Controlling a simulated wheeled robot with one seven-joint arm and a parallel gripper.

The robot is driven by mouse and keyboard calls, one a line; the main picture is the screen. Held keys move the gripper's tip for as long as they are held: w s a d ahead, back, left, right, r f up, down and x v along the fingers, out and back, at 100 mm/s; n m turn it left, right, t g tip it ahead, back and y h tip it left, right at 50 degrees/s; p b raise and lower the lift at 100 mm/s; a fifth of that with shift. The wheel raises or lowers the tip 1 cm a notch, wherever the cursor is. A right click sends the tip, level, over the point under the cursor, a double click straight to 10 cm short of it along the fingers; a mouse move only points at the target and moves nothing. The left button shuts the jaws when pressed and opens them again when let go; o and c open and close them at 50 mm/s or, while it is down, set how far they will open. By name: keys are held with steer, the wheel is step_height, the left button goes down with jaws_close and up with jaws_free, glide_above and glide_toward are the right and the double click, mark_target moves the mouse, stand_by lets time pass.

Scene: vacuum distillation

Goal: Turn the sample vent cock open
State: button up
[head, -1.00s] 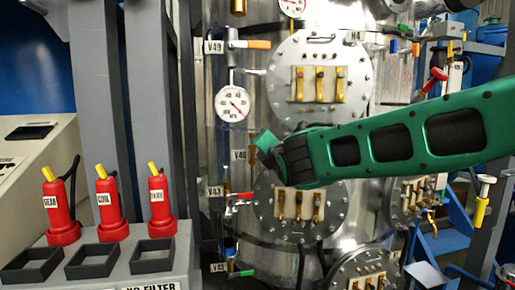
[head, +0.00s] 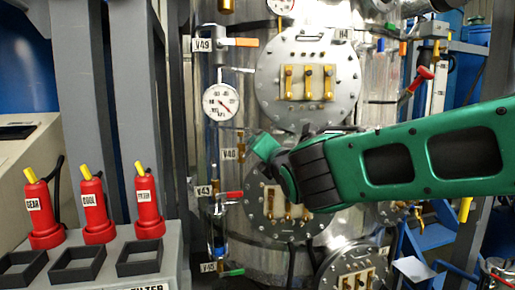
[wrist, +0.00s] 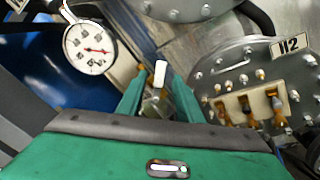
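No tag reads "sample vent", so I cannot be sure which fitting is the cock. A small brass valve (head: 241,146) stands by a tag that looks like V46 (head: 229,154) on the steel column. In the wrist view, a white-tipped handle (wrist: 160,70) on brass fittings shows between my fingers. It is probably this valve. My gripper (wrist: 159,84) is open, one green finger on each side of the handle, with no clear contact. In the head view my gripper (head: 262,146) is just right of the brass valve, and its dark wrist hides part of the column.
A pressure gauge (head: 221,102) hangs above left of the valve. An orange-handled valve (head: 238,42) is higher, a red-handled one (head: 229,194) lower. Bolted flanges (head: 308,78) sit close on the right. Red bottles (head: 96,210) stand at lower left.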

steer(key=shift+v, duration=1.05)
